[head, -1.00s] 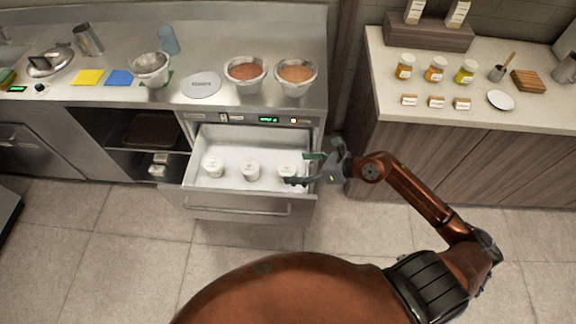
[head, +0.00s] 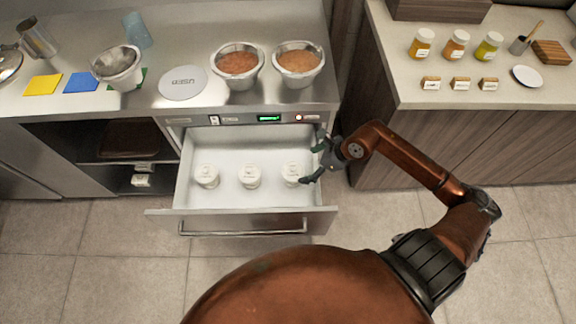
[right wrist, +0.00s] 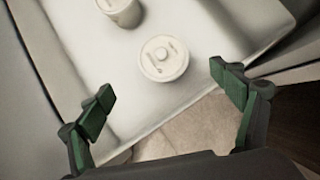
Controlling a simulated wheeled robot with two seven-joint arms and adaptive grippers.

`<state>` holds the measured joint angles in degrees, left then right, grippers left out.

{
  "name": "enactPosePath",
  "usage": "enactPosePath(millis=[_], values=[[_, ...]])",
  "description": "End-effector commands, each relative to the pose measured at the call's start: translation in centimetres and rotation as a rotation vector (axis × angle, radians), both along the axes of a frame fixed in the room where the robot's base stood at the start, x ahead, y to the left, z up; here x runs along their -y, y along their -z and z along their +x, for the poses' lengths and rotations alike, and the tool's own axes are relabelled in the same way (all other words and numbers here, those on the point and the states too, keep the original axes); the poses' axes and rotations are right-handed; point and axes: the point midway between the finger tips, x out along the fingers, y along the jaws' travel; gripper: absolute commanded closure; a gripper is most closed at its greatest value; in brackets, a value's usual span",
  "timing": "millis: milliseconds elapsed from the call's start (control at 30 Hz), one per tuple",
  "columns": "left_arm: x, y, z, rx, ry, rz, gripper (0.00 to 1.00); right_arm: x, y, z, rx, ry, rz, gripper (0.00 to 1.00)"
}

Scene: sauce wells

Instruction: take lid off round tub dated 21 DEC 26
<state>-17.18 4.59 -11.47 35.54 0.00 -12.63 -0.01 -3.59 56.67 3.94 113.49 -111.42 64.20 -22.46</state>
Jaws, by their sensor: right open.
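Three white round tubs with pale printed lids stand in a row in the open drawer: a left tub (head: 206,176), a middle tub (head: 249,176) and a right tub (head: 291,174). The print is too small to read, so I cannot tell which date each bears. My right gripper (head: 314,164) is open and empty, just right of the right tub. In the right wrist view, the open fingers (right wrist: 163,84) are spread wide, with a lidded tub (right wrist: 164,58) beyond and between them. Another tub (right wrist: 120,10) is cut off at the top edge. My left gripper is out of view.
The drawer (head: 240,200) has raised walls around the tubs and bare floor between them. The counter above holds two bowls of reddish-brown food (head: 238,64) and a round grey plate marked USED (head: 183,82). A side counter (head: 390,60) with jars stands at right.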

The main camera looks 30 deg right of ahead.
Motion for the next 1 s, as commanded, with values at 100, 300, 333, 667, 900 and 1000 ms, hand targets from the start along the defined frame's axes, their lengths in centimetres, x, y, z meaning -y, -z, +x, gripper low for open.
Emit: enactPosePath(millis=[100, 300, 333, 667, 900, 1000], values=[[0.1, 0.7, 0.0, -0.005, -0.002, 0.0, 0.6, 0.1, 1.3, 0.1, -0.005, 0.005, 0.0, 0.14], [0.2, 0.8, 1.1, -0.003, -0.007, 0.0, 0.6, -0.2, 2.9, 0.8, -0.004, 0.014, 0.001, 0.14], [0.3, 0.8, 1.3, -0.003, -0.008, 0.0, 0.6, -0.2, 3.0, 0.9, -0.004, 0.015, 0.0, 0.14], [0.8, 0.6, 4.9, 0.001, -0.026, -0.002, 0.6, -1.7, 6.1, 3.1, -0.005, 0.014, 0.002, 0.14], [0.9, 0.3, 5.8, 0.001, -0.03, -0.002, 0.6, -2.1, 6.7, 3.6, -0.002, 0.011, 0.0, 0.14], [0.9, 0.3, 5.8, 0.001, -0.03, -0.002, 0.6, -2.1, 6.7, 3.6, -0.002, 0.011, 0.0, 0.14]])
